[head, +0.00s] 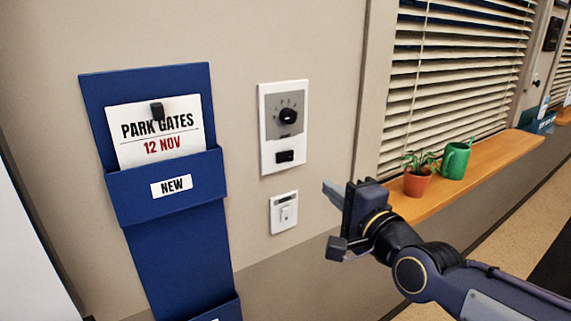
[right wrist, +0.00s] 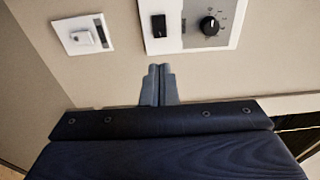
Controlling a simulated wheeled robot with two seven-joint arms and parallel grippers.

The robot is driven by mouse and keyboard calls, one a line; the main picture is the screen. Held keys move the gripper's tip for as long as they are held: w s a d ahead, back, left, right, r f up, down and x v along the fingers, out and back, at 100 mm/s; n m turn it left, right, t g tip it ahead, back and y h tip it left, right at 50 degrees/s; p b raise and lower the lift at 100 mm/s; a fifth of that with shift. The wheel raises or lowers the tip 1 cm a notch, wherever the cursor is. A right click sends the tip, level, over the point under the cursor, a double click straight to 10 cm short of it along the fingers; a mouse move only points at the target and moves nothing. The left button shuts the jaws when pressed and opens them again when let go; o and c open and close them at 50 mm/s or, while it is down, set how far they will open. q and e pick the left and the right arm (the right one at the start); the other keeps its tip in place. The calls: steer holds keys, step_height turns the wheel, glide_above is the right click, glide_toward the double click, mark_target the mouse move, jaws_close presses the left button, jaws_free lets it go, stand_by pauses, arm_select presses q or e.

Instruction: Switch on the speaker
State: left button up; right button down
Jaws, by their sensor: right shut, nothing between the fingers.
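A white wall panel (head: 266,150) has a grey square with a black round knob (head: 287,116) and a small black rocker switch (head: 285,156) below it. I cannot tell the rocker's setting. The panel also shows at the top of the right wrist view (right wrist: 190,45), with its knob (right wrist: 208,25) and rocker (right wrist: 158,25). No separate speaker box is seen. My right gripper (head: 332,192) is shut and empty, to the right of the panel and below it in the head view. Its fingertips (right wrist: 160,72) appear apart from the rocker. My left gripper is not in view.
A smaller white plate with a switch (head: 284,212) is on the wall under the panel. A blue wall rack (head: 180,255) with a paper notice (head: 135,150) hangs to the left. A wooden sill (head: 490,168) holds a potted plant (head: 418,185) and a green watering can (head: 455,162).

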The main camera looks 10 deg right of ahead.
mark_target(291, 157)
steer(key=shift+r, duration=0.1)
steer(key=p+x, duration=0.4)
steer(key=x, duration=0.9)
steer(key=shift+w+a, duration=0.1)
steer(key=shift+w, duration=0.35)
steer(key=shift+f+b, duration=0.25)
steer(key=shift+b, duration=0.05)
steer(key=shift+w+r, duration=0.1)
steer(key=shift+r, duration=0.05)
